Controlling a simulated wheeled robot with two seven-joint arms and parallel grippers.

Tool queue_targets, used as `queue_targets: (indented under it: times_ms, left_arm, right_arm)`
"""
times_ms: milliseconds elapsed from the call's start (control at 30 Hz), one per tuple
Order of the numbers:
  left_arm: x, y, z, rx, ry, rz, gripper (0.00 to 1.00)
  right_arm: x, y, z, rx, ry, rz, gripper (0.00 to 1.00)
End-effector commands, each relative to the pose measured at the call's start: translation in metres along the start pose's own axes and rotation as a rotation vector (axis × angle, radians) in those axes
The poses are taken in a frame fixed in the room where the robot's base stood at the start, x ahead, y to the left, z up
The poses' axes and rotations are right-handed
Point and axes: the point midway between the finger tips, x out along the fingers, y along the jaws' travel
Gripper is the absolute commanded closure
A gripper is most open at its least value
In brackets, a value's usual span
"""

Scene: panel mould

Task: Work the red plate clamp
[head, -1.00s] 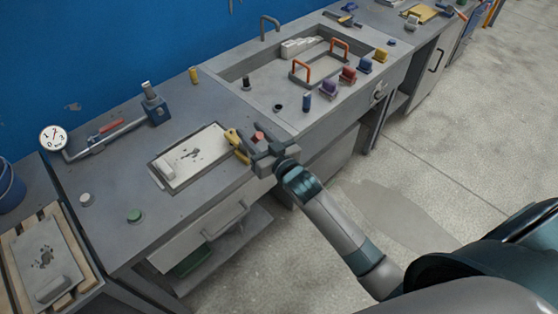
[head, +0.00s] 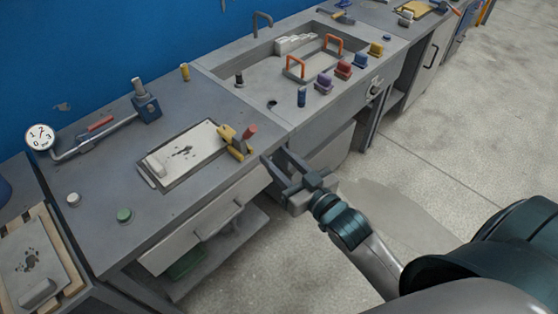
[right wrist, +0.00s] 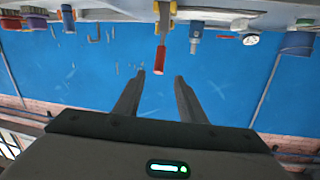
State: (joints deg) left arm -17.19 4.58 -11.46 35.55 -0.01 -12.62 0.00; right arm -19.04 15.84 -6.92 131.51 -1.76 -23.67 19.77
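The red plate clamp has a red handle (head: 249,131) on a yellow mount (head: 228,134) at the right end of a pale plate (head: 187,150) set in the bench. Its handle leans up and to the right in the head view. The handle (right wrist: 160,60) also shows in the right wrist view, beyond and between my fingertips. My right gripper (head: 276,158) is open and empty in front of the bench edge, apart from the clamp. Its open fingers (right wrist: 159,76) show in the right wrist view. My left gripper is out of view.
A green button (head: 124,215) and a white one (head: 73,199) are at the bench front left. A gauge (head: 40,137) stands farther left. A sunken basin with orange handles (head: 295,67) and several coloured knobs lies right of the clamp. Floor is clear at right.

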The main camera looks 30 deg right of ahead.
Motion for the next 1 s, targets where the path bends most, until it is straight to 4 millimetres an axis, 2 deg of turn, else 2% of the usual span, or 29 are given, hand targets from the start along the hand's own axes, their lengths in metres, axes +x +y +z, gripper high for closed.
queue_targets:
  times_ms: [533, 667, 767, 867, 967, 1000]
  left_arm:
    - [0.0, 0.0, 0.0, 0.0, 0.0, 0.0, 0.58]
    - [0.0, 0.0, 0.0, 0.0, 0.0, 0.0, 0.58]
    - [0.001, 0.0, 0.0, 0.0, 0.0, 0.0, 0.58]
    - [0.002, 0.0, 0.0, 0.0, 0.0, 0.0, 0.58]
    - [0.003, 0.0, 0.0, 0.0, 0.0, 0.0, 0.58]
    - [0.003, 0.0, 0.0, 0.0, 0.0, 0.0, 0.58]
  right_arm:
    - [-0.001, 0.0, 0.0, 0.0, 0.0, 0.0, 0.63]
    - [0.001, 0.002, 0.007, 0.0, -0.01, 0.003, 0.63]
    - [0.004, 0.006, 0.025, -0.003, -0.039, 0.012, 0.63]
    - [0.009, 0.013, 0.058, -0.006, -0.09, 0.027, 0.63]
    - [0.013, 0.022, 0.105, -0.013, -0.164, 0.046, 0.63]
    - [0.013, 0.026, 0.127, -0.017, -0.2, 0.054, 0.63]
